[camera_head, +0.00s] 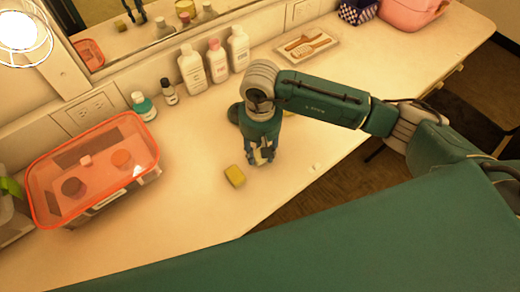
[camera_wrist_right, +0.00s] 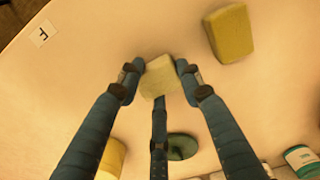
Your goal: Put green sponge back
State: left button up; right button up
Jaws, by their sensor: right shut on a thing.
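My right gripper (camera_head: 262,152) is shut on a small pale yellow-green sponge (camera_wrist_right: 159,77), low over the counter. The sponge also shows between the fingertips in the head view (camera_head: 260,157). I cannot tell whether it touches the counter. A yellow sponge (camera_head: 235,176) lies on the counter just left of the gripper; it looks olive-yellow in the right wrist view (camera_wrist_right: 229,34). Another yellow block (camera_wrist_right: 111,158) shows partly behind a finger in the wrist view. My left gripper is not in view.
An orange-lidded clear box (camera_head: 48,203) stands at left. Several bottles (camera_head: 217,62) line the mirror wall, and a tray with a brush (camera_head: 307,46) lies right of them. A dark green round thing (camera_wrist_right: 181,146) is near my gripper. A small card marked F (camera_wrist_right: 42,35) lies near the edge.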

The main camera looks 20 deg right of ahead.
jog(key=shift+f+b, duration=0.25)
jog(key=shift+b, duration=0.1)
jog(key=o, duration=1.1)
jog(key=shift+r, duration=0.1)
jog(key=shift+r, duration=0.1)
jog(key=shift+r+p, duration=0.2)
jog(key=shift+p, duration=0.3)
notch_tip(320, 180, up, 12)
jog(key=b, duration=0.3)
jog(key=shift+f, duration=0.1)
